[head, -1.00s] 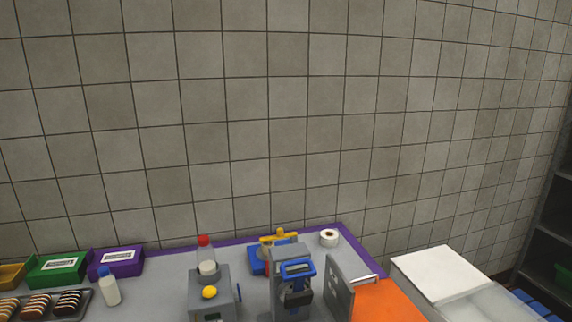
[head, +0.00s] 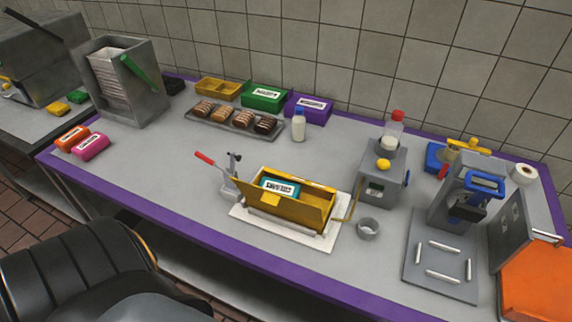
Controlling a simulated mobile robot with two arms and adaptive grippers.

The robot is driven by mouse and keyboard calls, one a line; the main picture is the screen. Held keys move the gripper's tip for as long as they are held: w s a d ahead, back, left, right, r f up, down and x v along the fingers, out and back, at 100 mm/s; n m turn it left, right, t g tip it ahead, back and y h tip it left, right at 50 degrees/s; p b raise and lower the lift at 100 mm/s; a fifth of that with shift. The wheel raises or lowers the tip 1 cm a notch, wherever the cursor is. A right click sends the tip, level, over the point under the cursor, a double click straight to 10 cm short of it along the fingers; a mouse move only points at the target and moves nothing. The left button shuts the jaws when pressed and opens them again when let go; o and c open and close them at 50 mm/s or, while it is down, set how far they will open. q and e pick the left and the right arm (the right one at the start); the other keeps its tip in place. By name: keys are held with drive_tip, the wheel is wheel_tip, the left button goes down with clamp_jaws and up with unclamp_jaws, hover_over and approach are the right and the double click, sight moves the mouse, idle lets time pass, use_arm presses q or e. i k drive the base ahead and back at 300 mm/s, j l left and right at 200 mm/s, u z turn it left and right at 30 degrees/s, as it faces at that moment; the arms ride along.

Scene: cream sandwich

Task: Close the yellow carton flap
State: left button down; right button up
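The yellow carton (head: 306,218) lies on a white plate near the front middle of the table in the head view. Its top is open, and a teal packet (head: 281,187) with a white label shows inside. A long yellow panel along the carton's front side leans outward, with a small yellow tab (head: 270,199) at its upper edge. I cannot tell for certain which panel is the flap. Neither of my grippers is in view.
A red-handled lever (head: 204,158) stands left of the carton. A grey machine (head: 377,185) and a small grey ring (head: 369,229) are to its right.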

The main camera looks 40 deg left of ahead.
sight(311, 212)
drive_tip(key=u, duration=1.3)
